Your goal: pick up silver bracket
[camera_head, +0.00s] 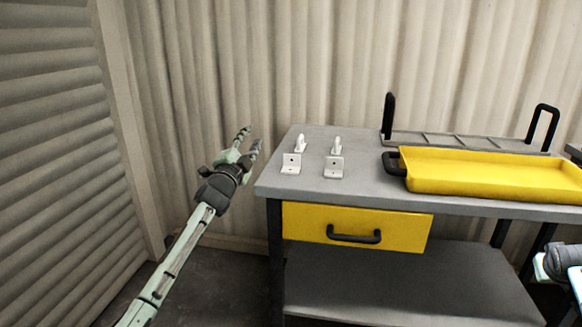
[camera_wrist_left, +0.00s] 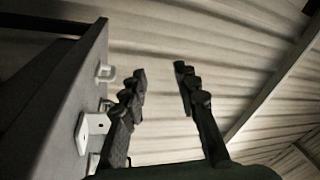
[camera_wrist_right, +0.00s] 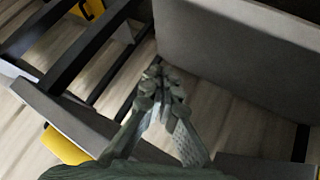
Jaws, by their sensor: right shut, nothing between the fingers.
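Two small silver-white angle brackets stand on the left part of the grey bench top: a left bracket (camera_head: 291,164) and a right bracket (camera_head: 334,167). Behind them are two more small pale pieces, one at left (camera_head: 300,145) and one at right (camera_head: 336,146). My left gripper (camera_head: 250,140) is open and empty, beyond the bench's left edge and apart from the brackets. In the left wrist view its fingers (camera_wrist_left: 162,82) are spread, with a bracket (camera_wrist_left: 92,132) to their left on the bench. My right gripper (camera_wrist_right: 160,75) is shut and empty, away from the brackets.
A yellow tray (camera_head: 430,182) with black handles lies on the bench's right. A grey divided rack (camera_head: 400,138) with tall black handles stands behind it. A yellow drawer (camera_head: 300,222) is under the bench top (camera_head: 375,190). A corrugated wall (camera_head: 300,60) closes the back.

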